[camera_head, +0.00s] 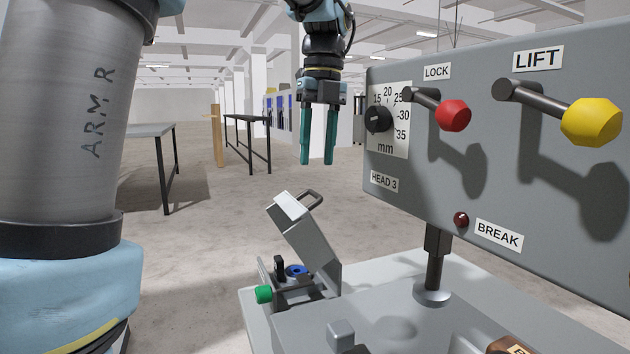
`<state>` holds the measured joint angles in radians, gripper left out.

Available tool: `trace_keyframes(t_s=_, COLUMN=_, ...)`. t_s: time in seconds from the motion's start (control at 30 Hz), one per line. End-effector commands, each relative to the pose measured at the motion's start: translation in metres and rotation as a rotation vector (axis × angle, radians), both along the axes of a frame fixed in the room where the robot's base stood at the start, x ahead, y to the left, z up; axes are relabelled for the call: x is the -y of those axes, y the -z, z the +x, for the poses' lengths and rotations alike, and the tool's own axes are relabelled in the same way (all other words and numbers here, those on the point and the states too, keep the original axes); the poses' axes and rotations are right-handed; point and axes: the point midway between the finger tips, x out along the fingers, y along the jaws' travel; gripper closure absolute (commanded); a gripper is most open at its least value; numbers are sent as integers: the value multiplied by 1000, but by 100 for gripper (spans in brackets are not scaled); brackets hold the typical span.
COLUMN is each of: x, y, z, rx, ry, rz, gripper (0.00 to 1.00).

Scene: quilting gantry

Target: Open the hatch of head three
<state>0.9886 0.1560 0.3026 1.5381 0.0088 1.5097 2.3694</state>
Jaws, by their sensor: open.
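The HEAD 3 panel (392,195) is a grey box on the right. In front of and below it, the hatch (315,240) is a grey plate with a pale end piece (288,207) and a dark loop handle (312,197). The hatch stands tilted up, leaning left at its top. The space beside it is exposed, with a blue round part (297,271) and a green knob (264,294). My gripper (318,161) points down, open and empty, in the air above the hatch and left of the panel. It appears apart from the handle.
The panel carries a dial (378,119), a red-knobbed LOCK lever (453,115), a yellow-knobbed LIFT lever (590,121) and a red BREAK button (461,220). A post (434,262) stands under it. Tables (150,130) stand behind on open floor.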

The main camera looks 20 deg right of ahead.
Motion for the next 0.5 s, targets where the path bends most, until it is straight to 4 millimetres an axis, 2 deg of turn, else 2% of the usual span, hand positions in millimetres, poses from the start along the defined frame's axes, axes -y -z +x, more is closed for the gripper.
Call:
trace_keyframes(t_s=0.2, x=-3, y=37, z=-1, rx=-1, ry=-1, rz=0, gripper=57)
trace_keyframes(t_s=0.33, x=-4, y=50, z=0, rx=-1, ry=-2, rz=0, gripper=57)
trace_keyframes(t_s=0.5, x=-5, y=56, z=0, rx=1, ry=-2, rz=-2, gripper=57)
